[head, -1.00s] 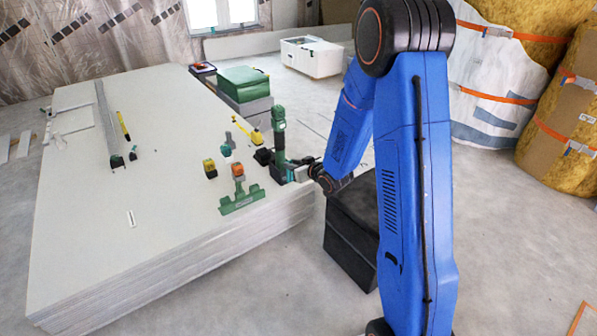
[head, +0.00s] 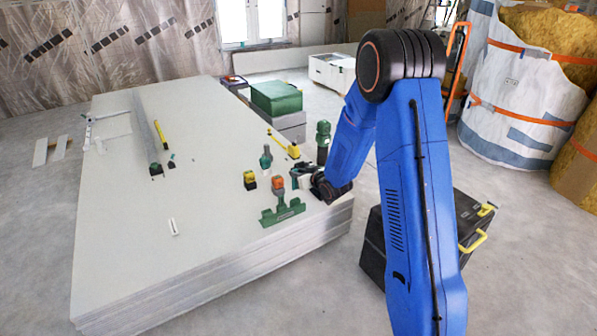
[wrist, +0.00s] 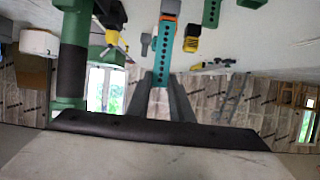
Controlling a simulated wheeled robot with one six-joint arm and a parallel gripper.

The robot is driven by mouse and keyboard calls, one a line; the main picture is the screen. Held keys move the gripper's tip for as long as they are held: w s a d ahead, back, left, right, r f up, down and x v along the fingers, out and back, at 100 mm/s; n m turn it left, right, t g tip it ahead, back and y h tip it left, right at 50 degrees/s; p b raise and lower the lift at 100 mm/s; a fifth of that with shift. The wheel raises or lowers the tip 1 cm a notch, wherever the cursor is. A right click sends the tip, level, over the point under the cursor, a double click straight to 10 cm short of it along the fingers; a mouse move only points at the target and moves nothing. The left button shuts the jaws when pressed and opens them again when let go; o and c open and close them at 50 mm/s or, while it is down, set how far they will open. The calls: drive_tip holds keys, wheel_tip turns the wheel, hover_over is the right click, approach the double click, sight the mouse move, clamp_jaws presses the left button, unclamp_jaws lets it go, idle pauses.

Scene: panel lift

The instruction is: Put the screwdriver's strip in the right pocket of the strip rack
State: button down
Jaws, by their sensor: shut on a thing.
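The green strip rack (head: 283,213) stands near the front right corner of the panel stack. An orange-topped piece (head: 278,183) stands at its back. My gripper (head: 307,177) is low, just right of the rack and apart from it. In the wrist view, which is upside down, my gripper (wrist: 161,82) is shut on a teal strip (wrist: 163,50) with a row of dark holes. The strip is hard to make out in the head view. The green screwdriver (head: 323,138) stands behind my gripper, its lower part hidden; it also shows in the wrist view (wrist: 75,55).
A yellow and black block (head: 250,180) and a teal piece (head: 266,157) stand left of and behind my gripper. A black case (head: 463,232) stands on the floor to the right. A green box (head: 276,97) lies behind.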

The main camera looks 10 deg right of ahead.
drive_tip(key=shift+f, duration=2.1)
drive_tip(key=shift+f, duration=3.25)
idle(0.7)
idle(0.4)
drive_tip(key=c, duration=1.5)
unclamp_jaws()
drive_tip(key=shift+s+d+r, duration=0.1)
